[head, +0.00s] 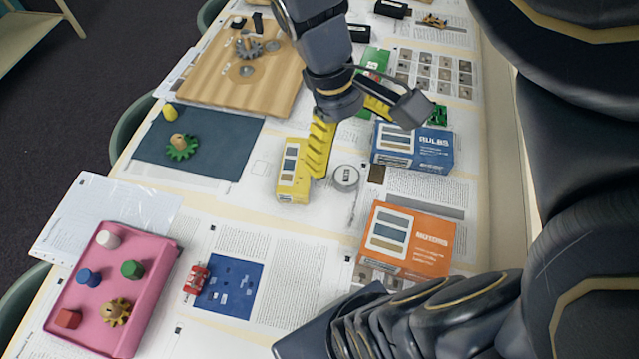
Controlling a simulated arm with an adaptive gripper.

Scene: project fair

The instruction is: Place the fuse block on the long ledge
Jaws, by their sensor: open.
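My gripper (348,138) is open over the middle of the table, with its yellow fingers spread. No part is readably marked as the fuse block. A small red block (196,279) lies at the left edge of a blue board (231,287), apart from my gripper. A long grey strip (428,206) lies right of the gripper, partly hidden by the orange box; I cannot tell whether it is the long ledge.
A blue bulbs box (430,148) and an orange box (405,240) stand to the right. A pink tray (70,323) with several pegs is at front left. A wooden gear board (215,85) lies at the back. A round metal piece (345,178) sits near the gripper.

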